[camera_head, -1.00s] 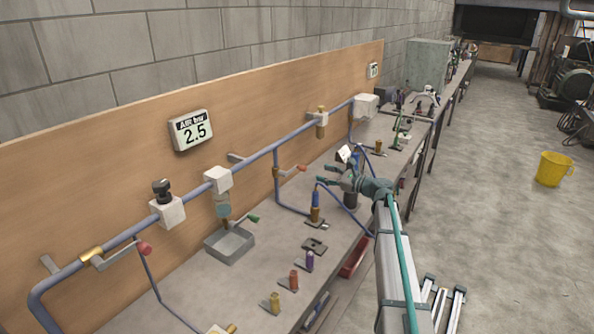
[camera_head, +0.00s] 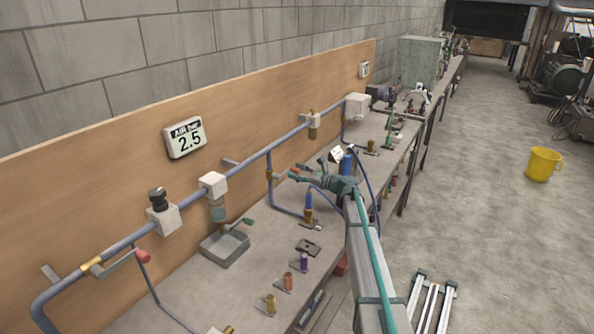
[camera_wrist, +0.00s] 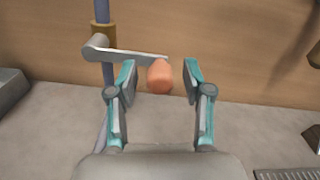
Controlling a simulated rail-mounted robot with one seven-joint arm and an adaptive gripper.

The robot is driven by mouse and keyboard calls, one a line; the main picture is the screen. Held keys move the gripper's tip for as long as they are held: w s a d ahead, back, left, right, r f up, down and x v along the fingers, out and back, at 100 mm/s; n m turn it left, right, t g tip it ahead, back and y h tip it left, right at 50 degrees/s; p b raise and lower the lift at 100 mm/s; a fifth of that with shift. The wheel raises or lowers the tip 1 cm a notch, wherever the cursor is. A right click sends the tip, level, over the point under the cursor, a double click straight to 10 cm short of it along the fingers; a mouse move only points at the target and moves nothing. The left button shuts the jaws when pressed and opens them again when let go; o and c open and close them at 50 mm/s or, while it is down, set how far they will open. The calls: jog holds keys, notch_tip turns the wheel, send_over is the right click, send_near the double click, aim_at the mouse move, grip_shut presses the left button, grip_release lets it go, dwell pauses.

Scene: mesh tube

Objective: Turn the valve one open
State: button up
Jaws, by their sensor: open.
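A brass valve (camera_wrist: 103,36) sits on a vertical blue pipe, with a grey lever (camera_wrist: 130,54) pointing right, crosswise to the pipe. The lever ends in an orange ball knob (camera_wrist: 160,77). My gripper (camera_wrist: 160,82) is open, with one finger on each side of the knob and a gap visible on both sides. In the head view my gripper (camera_head: 298,173) is at the same brass valve (camera_head: 269,174) on the drop pipe. Another lever valve with a red knob (camera_head: 143,256) is on the main pipe at the left. No label reading "one" is visible.
The bench holds a grey tray (camera_head: 225,247), a blue-and-brass fitting (camera_head: 308,206) and several small coloured fittings near the front edge. The floor at right is clear around a yellow bucket (camera_head: 542,164).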

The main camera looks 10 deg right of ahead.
jog(key=shift+a, duration=0.1)
jog(key=shift+c, duration=0.4)
grip_shut()
jog(key=shift+a+b, duration=0.15)
jog(key=shift+b, duration=0.15)
